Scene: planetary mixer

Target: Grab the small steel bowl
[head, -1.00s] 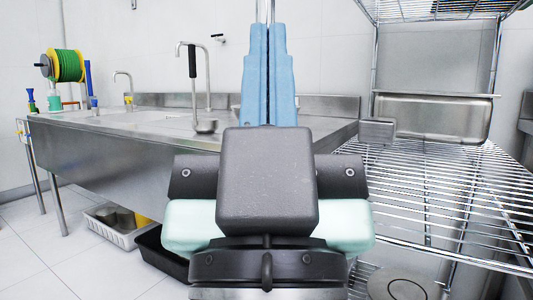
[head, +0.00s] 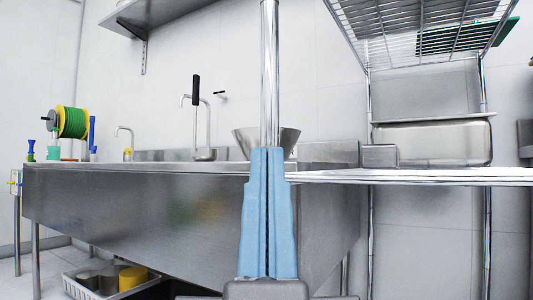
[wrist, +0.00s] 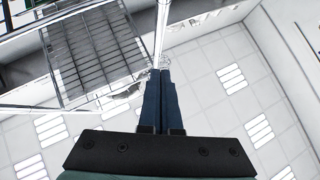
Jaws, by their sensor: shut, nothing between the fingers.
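A steel bowl with flared sides (head: 245,142) stands on the steel sink counter in the head view. An upright steel post and the tips of my gripper hide its middle and lower part. My gripper (head: 267,152) points upward with its two blue fingers together and nothing between them. In the picture its tips overlap the bowl; I cannot tell how far apart they are. The wrist view shows the shut fingers (wrist: 164,73) pointing at the steel post, with no bowl visible there.
The steel post (head: 269,70) rises just behind my fingertips. A wire shelf (head: 430,177) is at right, with steel pans (head: 435,144) on it. The sink counter (head: 140,200) fills the left, with a faucet (head: 205,130) and green hose reel (head: 72,122).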

